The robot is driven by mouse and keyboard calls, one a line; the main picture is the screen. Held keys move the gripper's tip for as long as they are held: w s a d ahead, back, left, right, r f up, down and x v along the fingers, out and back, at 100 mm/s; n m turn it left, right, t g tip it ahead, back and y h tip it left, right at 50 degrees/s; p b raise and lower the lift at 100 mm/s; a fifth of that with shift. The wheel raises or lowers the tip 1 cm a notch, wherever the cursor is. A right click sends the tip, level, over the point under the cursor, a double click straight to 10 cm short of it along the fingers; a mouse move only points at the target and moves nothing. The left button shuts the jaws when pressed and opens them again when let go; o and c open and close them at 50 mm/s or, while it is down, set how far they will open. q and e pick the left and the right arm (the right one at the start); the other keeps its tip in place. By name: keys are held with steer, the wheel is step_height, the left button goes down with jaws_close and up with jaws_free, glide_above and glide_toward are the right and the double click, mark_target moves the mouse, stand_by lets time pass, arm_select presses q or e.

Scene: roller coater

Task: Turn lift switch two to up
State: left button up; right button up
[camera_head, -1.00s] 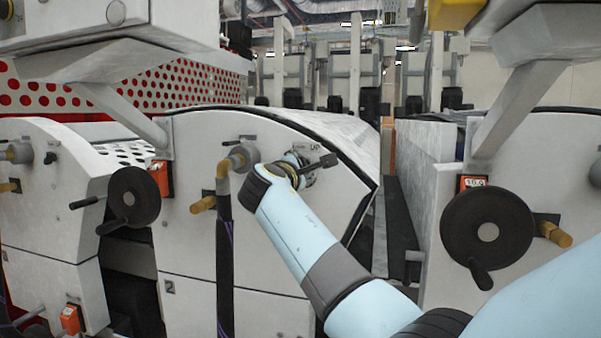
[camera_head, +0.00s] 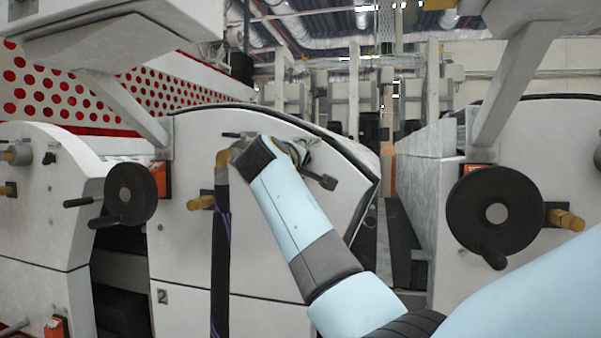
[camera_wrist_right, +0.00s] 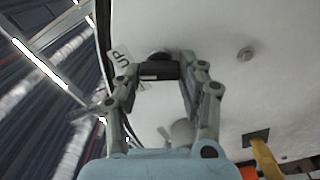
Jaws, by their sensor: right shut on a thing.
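The lift switch (camera_wrist_right: 159,71) is a dark handle on the white machine face in the wrist view. My right gripper (camera_wrist_right: 160,80) is shut on it, with one finger on each side. An "UP" label (camera_wrist_right: 121,58) shows tilted beside the switch, near the left finger. In the head view my right gripper (camera_head: 297,152) is at the upper right of the panel marked 2 (camera_head: 162,296). My wrist mostly covers the switch there, so its exact angle is hidden. My left gripper is not in view.
A brass-coloured fitting with a dark hose (camera_head: 221,250) hangs just left of my right wrist. Black handwheels stand at left (camera_head: 131,193) and right (camera_head: 494,214). A narrow gap separates the middle machine from the right-hand machine (camera_head: 430,190).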

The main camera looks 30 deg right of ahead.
steer(key=shift+f+m+b, duration=0.2)
steer(key=shift+m+b, duration=0.4)
steer(key=shift+m, duration=0.2)
steer(key=o, duration=1.2)
steer(key=shift+r, duration=0.15)
steer(key=shift+c, duration=0.2)
steer(key=shift+s+a, duration=0.1)
steer(key=v, duration=0.7)
steer(key=shift+s, duration=0.1)
